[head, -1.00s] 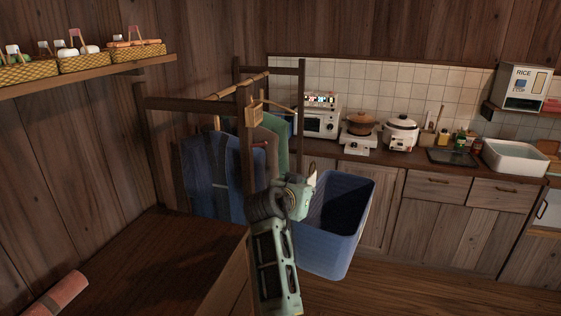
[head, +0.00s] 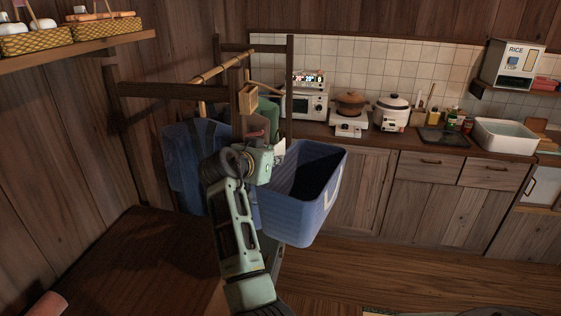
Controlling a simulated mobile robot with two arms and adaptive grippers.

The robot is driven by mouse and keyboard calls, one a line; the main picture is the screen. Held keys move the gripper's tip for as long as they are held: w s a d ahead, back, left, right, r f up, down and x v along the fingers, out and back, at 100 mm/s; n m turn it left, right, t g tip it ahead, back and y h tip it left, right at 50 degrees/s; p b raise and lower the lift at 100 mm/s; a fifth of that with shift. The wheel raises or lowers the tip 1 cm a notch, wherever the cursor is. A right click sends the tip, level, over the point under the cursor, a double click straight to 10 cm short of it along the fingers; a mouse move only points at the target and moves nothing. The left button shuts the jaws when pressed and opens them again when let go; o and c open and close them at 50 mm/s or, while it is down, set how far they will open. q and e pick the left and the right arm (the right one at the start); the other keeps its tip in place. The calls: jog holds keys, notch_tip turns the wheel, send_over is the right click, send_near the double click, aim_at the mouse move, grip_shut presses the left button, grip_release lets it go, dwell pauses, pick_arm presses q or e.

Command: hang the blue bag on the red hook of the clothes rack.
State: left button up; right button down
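The blue bag (head: 303,205) is a deep, open-topped, box-shaped bag, hanging tilted in front of the kitchen cabinets. My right gripper (head: 276,152) is at the bag's upper left rim and moves together with it; its fingertips are mostly hidden, but it appears shut on the bag. The clothes rack (head: 170,91) is a dark wooden frame behind and left of my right arm. A small red piece (head: 256,133), perhaps the red hook, shows just above my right gripper, partly hidden. The bag is right of it. My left gripper is not in view.
Blue and green clothes (head: 182,165) hang on the rack's bamboo pole (head: 220,68). A dark wooden surface (head: 140,255) lies at lower left. A shelf (head: 85,50) with baskets is on the left wall.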

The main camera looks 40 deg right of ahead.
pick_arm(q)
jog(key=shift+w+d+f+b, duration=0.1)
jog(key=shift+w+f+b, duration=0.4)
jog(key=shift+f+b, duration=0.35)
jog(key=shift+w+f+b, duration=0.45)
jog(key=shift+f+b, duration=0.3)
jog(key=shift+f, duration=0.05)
pick_arm(e)
jog(key=w+a+f, duration=0.1)
jog(key=w+a, duration=0.3)
jog(key=w, duration=0.1)
jog(key=shift+a, duration=0.3)
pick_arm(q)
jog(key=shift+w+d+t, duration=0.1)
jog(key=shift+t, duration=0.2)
pick_arm(e)
jog(key=shift+w+a+f, duration=0.1)
jog(key=shift+a, duration=0.05)
